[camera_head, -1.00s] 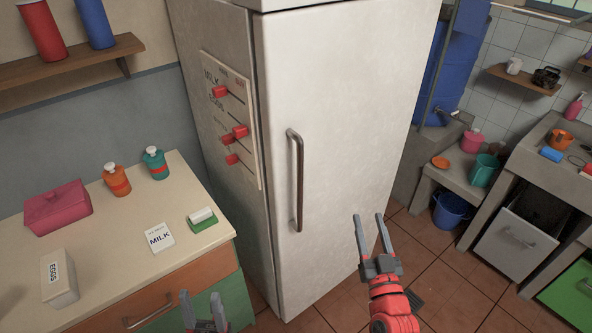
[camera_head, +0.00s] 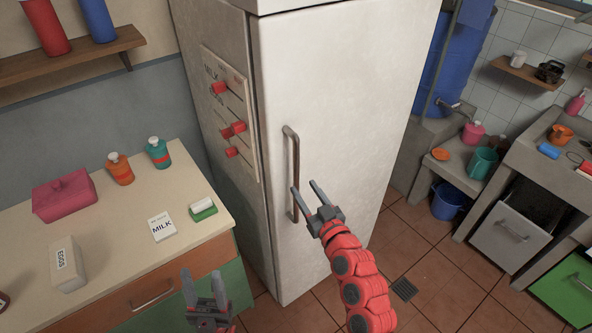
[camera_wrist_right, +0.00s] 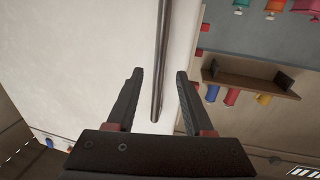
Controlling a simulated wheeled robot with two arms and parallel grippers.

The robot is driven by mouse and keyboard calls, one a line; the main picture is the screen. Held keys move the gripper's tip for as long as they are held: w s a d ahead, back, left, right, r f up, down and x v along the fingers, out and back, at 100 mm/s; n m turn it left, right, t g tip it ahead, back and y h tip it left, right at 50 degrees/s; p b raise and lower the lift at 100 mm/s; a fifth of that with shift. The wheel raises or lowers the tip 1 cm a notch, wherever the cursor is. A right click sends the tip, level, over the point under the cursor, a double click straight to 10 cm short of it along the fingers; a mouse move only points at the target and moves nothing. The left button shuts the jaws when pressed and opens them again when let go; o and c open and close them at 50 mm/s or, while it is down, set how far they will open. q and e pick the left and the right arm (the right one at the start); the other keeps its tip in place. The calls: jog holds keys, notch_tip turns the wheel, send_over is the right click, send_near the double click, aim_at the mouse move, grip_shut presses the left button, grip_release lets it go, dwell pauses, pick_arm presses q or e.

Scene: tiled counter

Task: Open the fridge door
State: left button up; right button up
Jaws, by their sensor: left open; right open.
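The white fridge (camera_head: 340,90) stands upright in the middle of the head view, with its door (camera_head: 350,130) closed. A vertical metal handle (camera_head: 292,165) runs along the left side of the door. My right gripper (camera_head: 303,188) is open at the lower part of the handle. In the right wrist view the handle (camera_wrist_right: 161,60) comes down between the two open fingers (camera_wrist_right: 157,75), and no finger is visibly closed on it. My left gripper (camera_head: 202,273) is open and empty, low in front of the counter's drawer.
A board with red pegs (camera_head: 230,110) hangs on the fridge's side. Tiled floor (camera_head: 440,270) is free at the right.

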aim_at(298, 178)
jog(key=p+x, duration=0.1)
jog(key=x, duration=0.5)
jog(key=shift+w, duration=0.25)
jog(key=shift+c, duration=0.4)
grip_shut()
dwell(0.9)
